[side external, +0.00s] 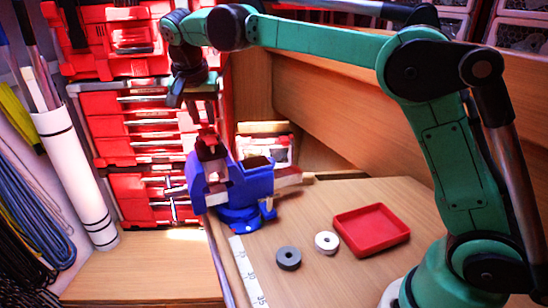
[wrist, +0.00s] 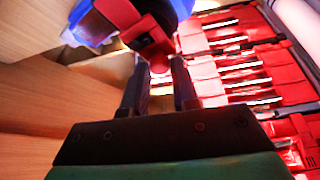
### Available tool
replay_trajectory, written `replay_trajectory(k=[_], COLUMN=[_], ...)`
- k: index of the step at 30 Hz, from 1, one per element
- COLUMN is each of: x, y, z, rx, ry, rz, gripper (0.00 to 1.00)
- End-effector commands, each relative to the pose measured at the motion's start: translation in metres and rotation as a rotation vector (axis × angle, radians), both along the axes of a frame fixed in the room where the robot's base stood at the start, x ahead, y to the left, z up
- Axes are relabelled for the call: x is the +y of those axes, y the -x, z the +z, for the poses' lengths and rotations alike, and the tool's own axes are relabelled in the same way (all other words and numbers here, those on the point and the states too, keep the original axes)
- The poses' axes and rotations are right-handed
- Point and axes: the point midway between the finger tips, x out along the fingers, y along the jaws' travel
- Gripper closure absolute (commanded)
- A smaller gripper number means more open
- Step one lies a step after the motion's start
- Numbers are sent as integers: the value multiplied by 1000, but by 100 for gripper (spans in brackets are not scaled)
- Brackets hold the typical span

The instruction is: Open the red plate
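A blue vise (side external: 232,186) stands on the bench, with a red part (side external: 208,148) at its top. In the wrist view, the blue body (wrist: 88,24) and a red plate-like part (wrist: 118,12) show at the upper left. My gripper (side external: 205,112) points down just above the red part. In the wrist view, my gripper (wrist: 159,62) has its two dark fingers apart, with a small red rounded piece (wrist: 160,69) showing between the tips. Contact with it cannot be told. A shallow red tray (side external: 371,231) lies flat on the bench, away from my gripper.
A dark ring (side external: 288,266) and a white ring (side external: 326,250) lie left of the tray. Red drawers (side external: 145,150) stand close behind the vise. A white tube (side external: 75,180) and coiled lines (side external: 40,200) are at left.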

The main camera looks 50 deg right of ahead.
Motion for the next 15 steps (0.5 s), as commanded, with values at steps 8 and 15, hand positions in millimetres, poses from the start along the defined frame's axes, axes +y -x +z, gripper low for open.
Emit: replay_trajectory(k=[8,15], x=[0,3], y=[0,-1], z=[0,1], rx=[0,0], ry=[0,0], rz=[4,67], gripper=[100,100])
